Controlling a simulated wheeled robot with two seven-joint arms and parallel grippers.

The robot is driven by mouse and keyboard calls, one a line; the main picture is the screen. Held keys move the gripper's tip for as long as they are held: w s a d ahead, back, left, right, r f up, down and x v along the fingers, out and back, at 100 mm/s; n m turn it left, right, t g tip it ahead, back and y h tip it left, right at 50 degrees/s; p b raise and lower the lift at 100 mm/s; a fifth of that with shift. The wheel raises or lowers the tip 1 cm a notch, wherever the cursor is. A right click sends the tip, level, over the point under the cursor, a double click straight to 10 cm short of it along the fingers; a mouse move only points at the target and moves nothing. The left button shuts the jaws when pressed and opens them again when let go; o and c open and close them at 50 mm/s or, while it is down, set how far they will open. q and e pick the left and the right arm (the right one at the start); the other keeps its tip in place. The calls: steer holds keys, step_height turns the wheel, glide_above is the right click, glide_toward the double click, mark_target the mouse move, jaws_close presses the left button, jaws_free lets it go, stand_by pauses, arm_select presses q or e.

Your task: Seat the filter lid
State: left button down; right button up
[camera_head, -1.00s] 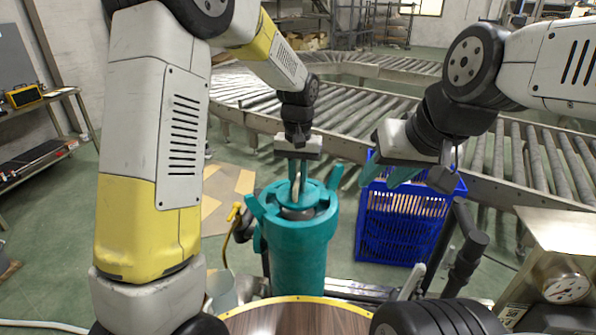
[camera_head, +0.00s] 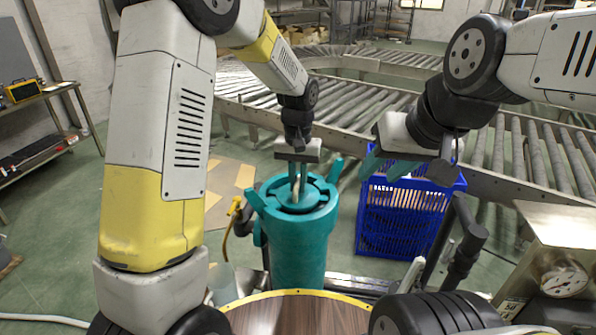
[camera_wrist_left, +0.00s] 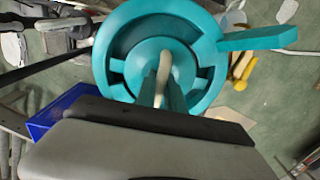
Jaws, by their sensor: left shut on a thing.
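The teal filter housing (camera_head: 300,250) stands upright in the middle of the head view, with lugs sticking out around its rim. The round teal lid (camera_head: 283,192) is at its open top, inside the rim; dark gaps show around it. In the left wrist view the lid (camera_wrist_left: 140,70) looks roughly centred in the housing's ring (camera_wrist_left: 107,38), with tabs reaching towards the ring. I cannot tell whether it rests fully down. My left gripper (camera_head: 297,186) is above it, shut on the lid's pale handle (camera_wrist_left: 165,65). My right gripper (camera_head: 385,170) is open and empty, right of the housing.
A blue crate (camera_head: 402,225) stands behind and right of the housing. A roller conveyor (camera_head: 400,110) runs across the back. A round brown tabletop (camera_head: 295,318) is at the front. A metal box with a gauge (camera_head: 562,278) is at the right.

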mark_target(298, 180)
arm_select(q)
steer(key=shift+f, duration=0.8)
steer(key=c, duration=1.3)
jaws_free()
steer(key=shift+c, duration=0.2)
steer(key=shift+r, duration=3.9)
steer(key=shift+r, duration=0.1)
steer(key=s+a+r+t+h, duration=0.2)
steer(key=s+a+r+t, duration=0.1)
steer(key=s+a+r, duration=0.55)
steer(key=s+a+r+t, duration=0.1)
steer(key=s+a, duration=0.1)
steer(key=s, duration=0.4)
steer(key=s+a+r+n+t, duration=0.1)
steer(key=s+a+r+t, duration=0.1)
steer(key=s, duration=0.4)
steer(key=shift+s+a+n, duration=0.3)
steer(key=shift+s+a, duration=0.05)
steer(key=shift+a, duration=0.5)
